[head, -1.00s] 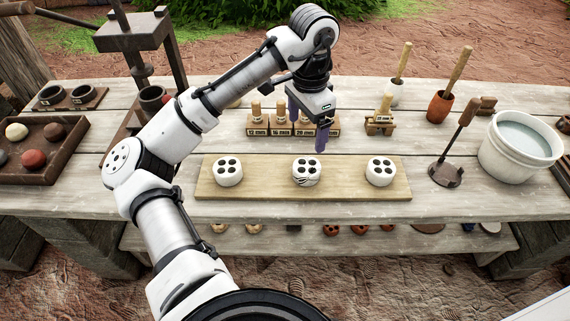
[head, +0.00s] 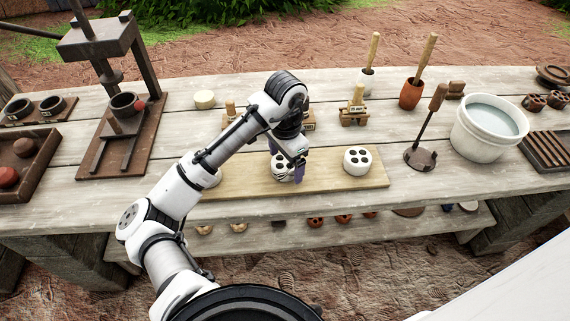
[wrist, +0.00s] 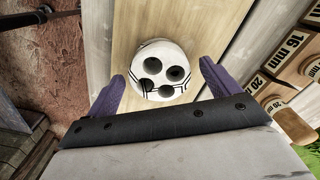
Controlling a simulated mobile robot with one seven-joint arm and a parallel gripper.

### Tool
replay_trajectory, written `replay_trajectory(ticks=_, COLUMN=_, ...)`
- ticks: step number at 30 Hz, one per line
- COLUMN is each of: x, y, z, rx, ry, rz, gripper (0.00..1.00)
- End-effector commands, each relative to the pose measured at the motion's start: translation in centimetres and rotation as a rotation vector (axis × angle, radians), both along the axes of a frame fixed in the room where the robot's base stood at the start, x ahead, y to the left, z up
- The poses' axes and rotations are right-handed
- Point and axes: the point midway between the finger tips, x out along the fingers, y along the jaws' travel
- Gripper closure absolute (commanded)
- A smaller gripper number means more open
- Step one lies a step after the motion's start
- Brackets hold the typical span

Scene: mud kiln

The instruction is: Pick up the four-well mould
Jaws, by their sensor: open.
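Three white round moulds with dark wells on top stand in a row on a pale wooden board (head: 330,183). The middle mould (head: 280,174) has black stripes on its side; it also shows in the wrist view (wrist: 160,84). The right mould (head: 357,161) stands clear. The left mould (head: 212,180) is partly hidden by my arm. My gripper (head: 287,163) is low over the middle mould, open and empty. In the wrist view its two purple fingers lie to either side of that mould, and I cannot tell whether they touch it.
A row of wooden stamps marked in mm (wrist: 289,60) stands behind the board, partly hidden by my arm. A white water bucket (head: 489,130) and a dark tool with a round foot (head: 421,157) are at the right. A press (head: 125,130) stands at the left.

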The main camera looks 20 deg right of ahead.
Motion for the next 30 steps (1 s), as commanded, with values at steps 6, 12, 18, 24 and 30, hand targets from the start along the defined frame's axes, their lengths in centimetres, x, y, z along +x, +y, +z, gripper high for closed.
replay_trajectory(ticks=6, x=0.03, y=0.06, z=-0.99, rx=0.0, ry=-0.001, rz=0.001, gripper=0.12)
replay_trajectory(ticks=12, x=0.03, y=0.05, z=-0.97, rx=0.0, ry=-0.001, rz=0.001, gripper=0.21)
replay_trajectory(ticks=18, x=0.03, y=0.04, z=-0.95, rx=0.0, ry=-0.001, rz=0.001, gripper=0.48)
replay_trajectory(ticks=24, x=0.04, y=0.04, z=-0.9, rx=-0.001, ry=-0.001, rz=0.001, gripper=0.67)
replay_trajectory(ticks=30, x=0.04, y=0.04, z=-0.82, rx=-0.001, ry=-0.001, rz=0.001, gripper=0.67)
